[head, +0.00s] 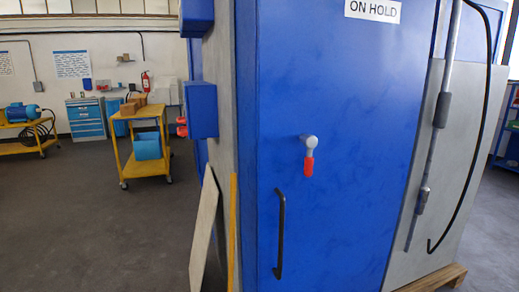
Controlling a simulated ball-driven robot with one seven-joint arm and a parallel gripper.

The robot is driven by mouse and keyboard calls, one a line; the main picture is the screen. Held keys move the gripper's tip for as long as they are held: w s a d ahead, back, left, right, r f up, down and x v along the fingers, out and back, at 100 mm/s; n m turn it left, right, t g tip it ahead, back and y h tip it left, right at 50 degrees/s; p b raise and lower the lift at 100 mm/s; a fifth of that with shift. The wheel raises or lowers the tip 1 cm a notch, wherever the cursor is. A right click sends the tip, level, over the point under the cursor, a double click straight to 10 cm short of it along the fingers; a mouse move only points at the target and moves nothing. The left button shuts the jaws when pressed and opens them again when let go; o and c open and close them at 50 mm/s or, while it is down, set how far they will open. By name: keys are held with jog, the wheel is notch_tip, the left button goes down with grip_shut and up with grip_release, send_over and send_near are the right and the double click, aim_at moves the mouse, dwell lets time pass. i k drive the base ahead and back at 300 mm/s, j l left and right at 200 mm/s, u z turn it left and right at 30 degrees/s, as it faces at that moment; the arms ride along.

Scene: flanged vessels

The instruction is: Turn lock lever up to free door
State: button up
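A blue door (345,215) fills the middle of the head view. Its lock lever (309,164) has a grey metal hub and a short red handle, and the handle hangs down from the hub. A black vertical pull handle (281,234) is fixed lower on the door, left of the lever. The door looks shut. My gripper is not in view, and nothing touches the lever.
A white "ON HOLD" sign (373,10) is on the door above. Blue boxes (200,110) stick out at left, above leaning panels (205,230). A grey rod (437,120) and black cable stand right. Yellow carts (147,148) are far left; grey floor (90,235) lies clear.

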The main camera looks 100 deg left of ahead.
aim_at(309, 159)
jog(key=u, duration=2.1)
